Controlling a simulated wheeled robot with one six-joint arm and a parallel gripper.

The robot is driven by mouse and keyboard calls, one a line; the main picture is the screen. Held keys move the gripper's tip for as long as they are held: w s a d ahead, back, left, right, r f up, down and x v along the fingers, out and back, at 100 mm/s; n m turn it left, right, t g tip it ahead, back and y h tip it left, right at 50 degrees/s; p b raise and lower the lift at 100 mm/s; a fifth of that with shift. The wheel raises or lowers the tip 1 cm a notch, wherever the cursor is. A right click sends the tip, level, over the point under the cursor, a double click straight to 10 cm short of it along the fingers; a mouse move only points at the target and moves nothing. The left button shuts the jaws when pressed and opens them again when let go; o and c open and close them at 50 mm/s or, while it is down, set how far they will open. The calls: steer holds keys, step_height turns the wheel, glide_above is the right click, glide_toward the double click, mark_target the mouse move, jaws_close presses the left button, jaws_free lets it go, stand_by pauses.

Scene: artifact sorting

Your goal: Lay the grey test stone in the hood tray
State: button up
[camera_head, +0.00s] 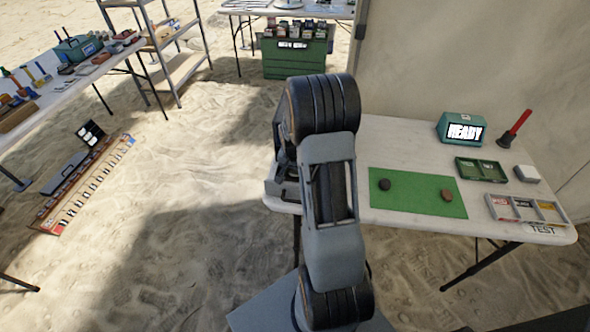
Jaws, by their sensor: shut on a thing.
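My arm (330,205) rises through the middle of the view and hides the left part of the white table. My gripper's fingers are hidden behind it, so I cannot see what they hold. A dark grey stone (384,184) and a brown stone (447,195) lie apart on a green mat (415,205). I cannot tell whether the dark one is the test stone. A grey tray-like object (282,190) at the table's left end is mostly covered by my arm. I cannot tell if it is the hood tray.
On the table's right stand a teal box reading READY (460,129), a green divided tray (481,169), a red-handled tool (514,129), a white block (527,174) and a tray with coloured labels (525,209). Another laden table (60,88) and a shelf (180,70) stand left.

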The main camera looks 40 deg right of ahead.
mark_target(294, 175)
steer(key=o, duration=0.9)
steer(key=shift+f, duration=0.1)
step_height(294, 175, up, 11)
steer(key=a, duration=0.1)
steer(key=s+a+r+n, duration=0.3)
steer(key=s+a, duration=0.2)
steer(key=a, duration=0.1)
steer(key=s+a+r+n+t, duration=0.1)
steer(key=s+a+r+n, duration=0.1)
steer(key=s+a, duration=0.3)
steer(key=s+a+r+n+t+y, duration=0.1)
steer(key=s+a+r+n, duration=0.2)
steer(key=s+a+n, duration=0.2)
steer(key=shift+a+r+p, duration=0.3)
steer(key=shift+a+p, duration=0.15)
steer(key=shift+a, duration=0.65)
